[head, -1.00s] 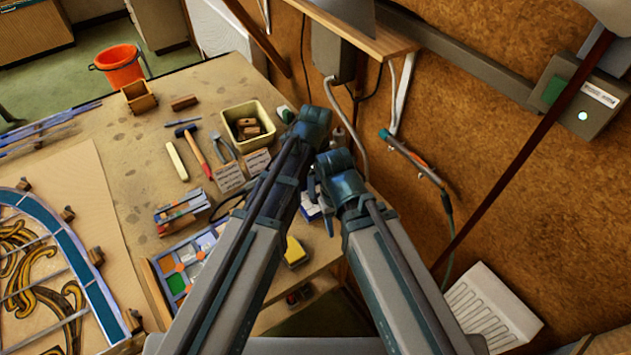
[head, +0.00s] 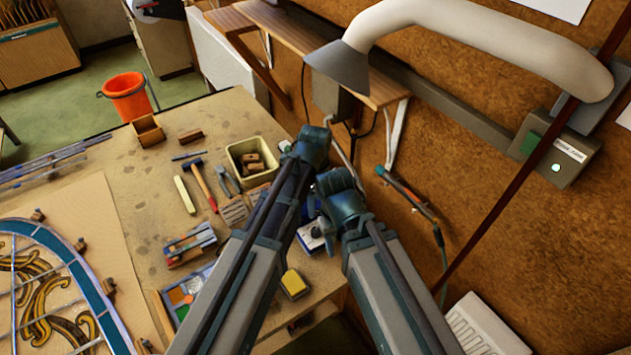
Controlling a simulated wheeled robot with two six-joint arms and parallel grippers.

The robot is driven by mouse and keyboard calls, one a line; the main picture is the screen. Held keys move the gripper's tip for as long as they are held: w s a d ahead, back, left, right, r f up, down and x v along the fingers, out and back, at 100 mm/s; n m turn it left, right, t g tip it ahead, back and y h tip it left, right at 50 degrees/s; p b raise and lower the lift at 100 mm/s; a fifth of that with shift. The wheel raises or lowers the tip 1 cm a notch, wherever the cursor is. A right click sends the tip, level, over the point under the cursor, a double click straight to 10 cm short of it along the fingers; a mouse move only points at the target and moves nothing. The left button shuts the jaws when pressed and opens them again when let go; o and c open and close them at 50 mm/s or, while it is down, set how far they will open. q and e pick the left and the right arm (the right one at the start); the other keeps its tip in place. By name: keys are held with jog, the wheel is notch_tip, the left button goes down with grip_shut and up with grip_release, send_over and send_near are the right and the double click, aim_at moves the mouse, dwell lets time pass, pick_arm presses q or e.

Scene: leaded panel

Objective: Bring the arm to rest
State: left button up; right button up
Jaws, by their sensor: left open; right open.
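My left arm comes in from the lower left, and its gripper (head: 311,146) is the higher one, over the bench's right end near the back wall. My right gripper (head: 338,182) is just below and to the right of it, close to the left one. Both are open, and I see nothing held. Their fingertips are largely hidden behind the dark wrist ends. The leaded panel (head: 62,252), with a blue border and amber scrollwork, lies on a board at the left, well away from both grippers.
The bench (head: 130,195) holds a cream bin (head: 236,160) of wood blocks, a hammer (head: 203,186), pliers (head: 226,178) and a yellow block (head: 294,284). A soldering tool (head: 405,192) hangs on the wall at right.

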pick_arm(q)
jog(key=s+a+n, duration=0.4)
jog(key=a+n, duration=0.4)
jog(key=n, duration=0.3)
jog(key=s+a+n, duration=0.5)
jog(key=a+n, duration=0.4)
jog(key=n, duration=0.2)
jog(key=s+d+f+m+b, duration=0.1)
jog(key=d+f+b, duration=0.2)
jog(key=f+b, duration=0.1)
jog(key=s+d+f+m+b, duration=0.1)
jog(key=s+d+f+b, duration=0.1)
jog(key=d+f+b, duration=0.2)
jog(key=s+d+f+m+y+b, duration=0.1)
jog(key=d+f+m+b, duration=0.1)
jog(key=d+f+b, duration=0.1)
jog(key=shift+s+d+f+b, duration=0.35)
jog(key=shift+f+b, duration=0.05)
jog(key=shift+b, duration=0.05)
jog(key=shift+s+d+f, duration=0.1)
jog(key=shift+s+d, duration=0.05)
jog(key=shift+d, duration=0.05)
pick_arm(e)
notch_tip(320, 180, down, 12)
jog(key=shift+f, duration=0.1)
pick_arm(q)
jog(key=shift+s, duration=0.1)
